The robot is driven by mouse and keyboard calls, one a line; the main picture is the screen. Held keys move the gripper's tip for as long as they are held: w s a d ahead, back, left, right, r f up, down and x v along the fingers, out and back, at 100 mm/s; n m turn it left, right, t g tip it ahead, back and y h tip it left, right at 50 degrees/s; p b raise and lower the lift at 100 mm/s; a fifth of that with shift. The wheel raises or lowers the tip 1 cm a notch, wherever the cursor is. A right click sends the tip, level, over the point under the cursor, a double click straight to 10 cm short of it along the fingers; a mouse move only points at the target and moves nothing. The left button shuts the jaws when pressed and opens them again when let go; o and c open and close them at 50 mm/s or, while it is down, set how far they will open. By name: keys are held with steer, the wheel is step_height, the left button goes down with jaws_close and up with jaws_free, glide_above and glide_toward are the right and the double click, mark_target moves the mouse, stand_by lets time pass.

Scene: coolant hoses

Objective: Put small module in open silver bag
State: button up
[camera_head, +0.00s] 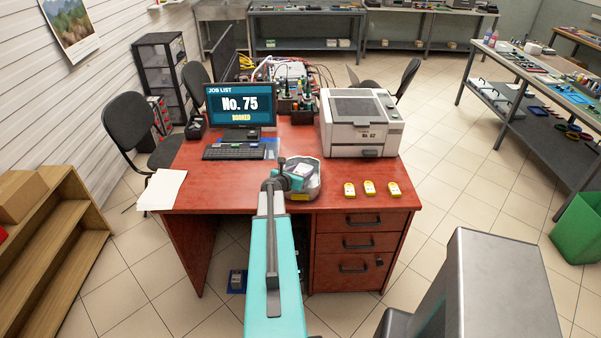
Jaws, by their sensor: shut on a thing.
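A silver-grey bag (316,184) lies near the front edge of the red desk, in the middle of the view. My gripper (297,178) is over the bag and covers much of its left side and mouth. A small pale and dark piece, likely the small module (302,170), shows at the gripper's end; my gripper is shut on it. The fingertips are too small and hidden to make out. I cannot tell whether the module is inside the bag or just above it. A yellow patch (299,197) shows at the bag's front.
Three yellow-and-white items (369,187) lie right of the bag on the red desk (225,182). A white printer-like machine (360,122) stands behind them. A monitor (240,104) and keyboard (235,153) are back left, papers (161,190) at the left edge. Tools (296,100) stand behind.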

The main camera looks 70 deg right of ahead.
steer(key=shift+f+b, duration=0.35)
steer(key=shift+f, duration=0.1)
steer(key=o, duration=1.4)
steer(key=shift+r, duration=0.1)
steer(key=shift+r+p, duration=0.65)
steer(key=shift+a, duration=0.35)
steer(key=b+v, duration=0.3)
steer(key=v, duration=0.8)
steer(key=shift+a, duration=0.15)
